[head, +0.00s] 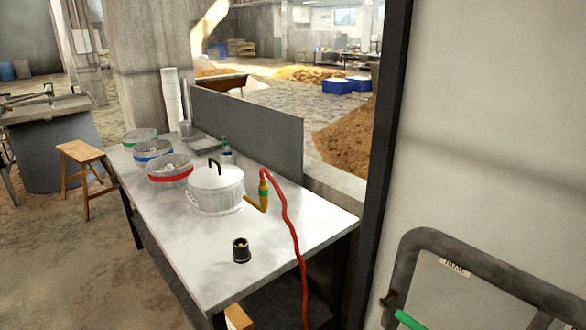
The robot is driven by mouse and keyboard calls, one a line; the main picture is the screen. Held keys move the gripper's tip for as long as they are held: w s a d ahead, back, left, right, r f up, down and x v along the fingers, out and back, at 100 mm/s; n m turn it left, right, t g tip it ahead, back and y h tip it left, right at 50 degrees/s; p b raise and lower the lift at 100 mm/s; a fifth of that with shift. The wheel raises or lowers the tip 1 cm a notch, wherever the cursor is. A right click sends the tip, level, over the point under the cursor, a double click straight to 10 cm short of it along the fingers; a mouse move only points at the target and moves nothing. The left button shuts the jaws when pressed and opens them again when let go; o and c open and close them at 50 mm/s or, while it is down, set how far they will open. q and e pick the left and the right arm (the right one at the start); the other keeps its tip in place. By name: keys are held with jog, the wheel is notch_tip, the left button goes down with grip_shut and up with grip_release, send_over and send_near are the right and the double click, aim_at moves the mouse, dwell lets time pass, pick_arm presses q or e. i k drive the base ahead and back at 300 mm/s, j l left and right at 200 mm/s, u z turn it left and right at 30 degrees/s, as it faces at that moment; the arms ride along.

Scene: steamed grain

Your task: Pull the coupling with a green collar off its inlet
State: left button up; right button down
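A small yellow-orange coupling (263,191) with what looks like a green collar stands upright beside the white lidded pot (216,190) on the table. It sits on top of a brass-coloured elbow inlet (255,205) that sticks out from the pot's right side. A red hose (285,215) rises from the coupling's top, bends over and hangs down past the table's right edge. At this distance I cannot tell how the coupling is fastened. Neither of my grippers is in view.
A black cup-like fitting (241,251) stands on the white table (290,237) in front of the pot. Colour-banded tubs, one red-banded (170,173), stand behind it. A grey panel (245,130) lines the back edge. A dark bent pipe (480,262) is at the lower right.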

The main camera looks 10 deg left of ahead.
aim_at(262, 188)
jog(key=i+j+z, duration=0.1)
jog(key=i, duration=0.35)
jog(key=i+j+z, duration=0.15)
jog(key=i+j, duration=0.2)
jog(key=i, duration=0.1)
